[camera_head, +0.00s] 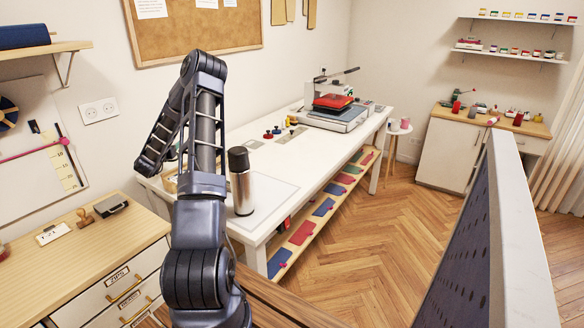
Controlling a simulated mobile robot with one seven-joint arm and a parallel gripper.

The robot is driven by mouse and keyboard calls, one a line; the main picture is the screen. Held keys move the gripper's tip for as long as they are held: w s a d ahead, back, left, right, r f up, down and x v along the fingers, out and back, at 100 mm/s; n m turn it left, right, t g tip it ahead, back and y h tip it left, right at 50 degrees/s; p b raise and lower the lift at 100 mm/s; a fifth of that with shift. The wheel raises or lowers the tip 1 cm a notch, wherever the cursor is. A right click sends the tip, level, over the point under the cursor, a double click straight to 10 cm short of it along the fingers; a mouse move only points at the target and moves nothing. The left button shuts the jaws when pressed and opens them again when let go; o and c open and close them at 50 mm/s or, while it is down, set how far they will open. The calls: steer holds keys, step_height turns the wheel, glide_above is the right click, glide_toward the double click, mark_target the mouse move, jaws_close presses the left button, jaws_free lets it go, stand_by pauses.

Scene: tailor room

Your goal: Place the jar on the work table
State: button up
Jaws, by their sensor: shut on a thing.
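My arm rises in front of the camera, bends at a high elbow and slopes down to the left, over the near end of the white work table (285,185). The fingers of my gripper do not show, and neither does anything they may hold. A silver cylinder with a black top (241,185) appears upright just right of my arm, at the table's near end. I cannot tell whether it is the jar. No other thing is clearly recognisable as the jar.
A heat press with a red pad (333,102) stands at the table's far end, with small coloured items (272,133) before it. A wooden drawer cabinet (85,255) is at the left. A tall panel (520,230) stands at the right. The middle floor is clear.

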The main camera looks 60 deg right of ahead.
steer(key=s+d+r+m+g+h, duration=0.1)
steer(key=s+d+r+m+g, duration=0.2)
steer(key=s+d, duration=0.6)
steer(key=s+d+r+m+g+h, duration=0.1)
steer(key=s+d+m+g, duration=0.2)
steer(key=s+d+g, duration=0.55)
steer(key=s+d+r+m+g+y, duration=0.1)
steer(key=s+d+r+m+g, duration=0.25)
steer(key=s+d, duration=0.6)
steer(key=s+d+r+m+g+y, duration=0.15)
steer(key=s+d+r, duration=0.4)
steer(key=s, duration=0.65)
steer(key=shift+m+g, duration=0.3)
steer(key=shift+g, duration=0.15)
steer(key=f, duration=2)
steer(key=shift+w+d, duration=0.2)
steer(key=shift+f, duration=0.1)
steer(key=o, duration=1.1)
